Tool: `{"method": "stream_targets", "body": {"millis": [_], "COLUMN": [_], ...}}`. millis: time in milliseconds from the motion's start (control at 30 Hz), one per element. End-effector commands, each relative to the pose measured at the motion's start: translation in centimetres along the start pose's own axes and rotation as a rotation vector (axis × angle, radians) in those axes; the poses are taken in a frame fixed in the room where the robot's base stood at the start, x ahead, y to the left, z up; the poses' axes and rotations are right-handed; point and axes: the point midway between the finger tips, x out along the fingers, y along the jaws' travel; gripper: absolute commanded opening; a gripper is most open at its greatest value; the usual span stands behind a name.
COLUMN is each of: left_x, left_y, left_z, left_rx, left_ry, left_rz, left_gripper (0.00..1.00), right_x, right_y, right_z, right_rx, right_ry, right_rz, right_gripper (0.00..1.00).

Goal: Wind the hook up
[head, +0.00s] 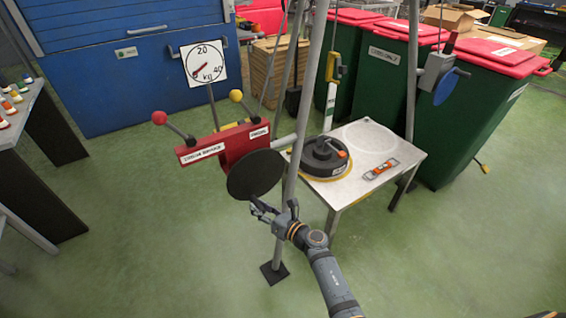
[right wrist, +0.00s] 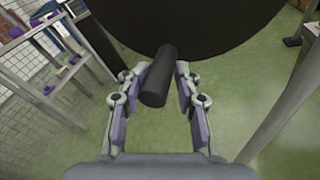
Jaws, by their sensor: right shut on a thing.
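A red winch (head: 225,148) on the frame's left leg carries a black crank wheel (head: 255,177), which also fills the top of the right wrist view (right wrist: 190,25). A dark cylindrical handle (right wrist: 159,75) sticks out from the wheel. My right gripper (head: 262,207) is at the wheel's lower edge, its fingers (right wrist: 155,88) shut around the handle. The yellow hook (head: 336,68) hangs above a round black weight (head: 322,160) with an orange part, on the metal table. My left gripper is not in view.
Levers with a red knob (head: 159,117) and a yellow knob (head: 236,96) stand on the winch. A kg dial (head: 204,63) is above it. A frame leg (head: 304,110) stands close to my right gripper. The table (head: 350,195) holds an orange-and-grey tool (head: 381,169). Green bins (head: 450,120) stand behind.

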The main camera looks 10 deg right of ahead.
Motion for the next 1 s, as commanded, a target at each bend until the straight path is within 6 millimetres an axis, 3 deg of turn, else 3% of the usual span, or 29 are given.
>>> {"method": "stream_targets", "body": {"millis": [400, 800, 1000], "left_x": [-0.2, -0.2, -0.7], "left_y": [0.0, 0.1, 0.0], "left_z": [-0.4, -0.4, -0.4], "left_rx": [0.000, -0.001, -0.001], "left_ry": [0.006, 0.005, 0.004], "left_rz": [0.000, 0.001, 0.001], "left_gripper": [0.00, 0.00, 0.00], "right_x": [0.6, 0.7, 0.8], "right_y": [2.7, 3.1, 4.2], "right_z": [0.4, 0.6, 1.3], "right_rx": [0.270, 0.306, 0.436], "right_ry": [-0.066, -0.077, -0.111], "right_rz": [0.066, 0.075, 0.103], "right_gripper": [0.00, 0.00, 0.00]}}
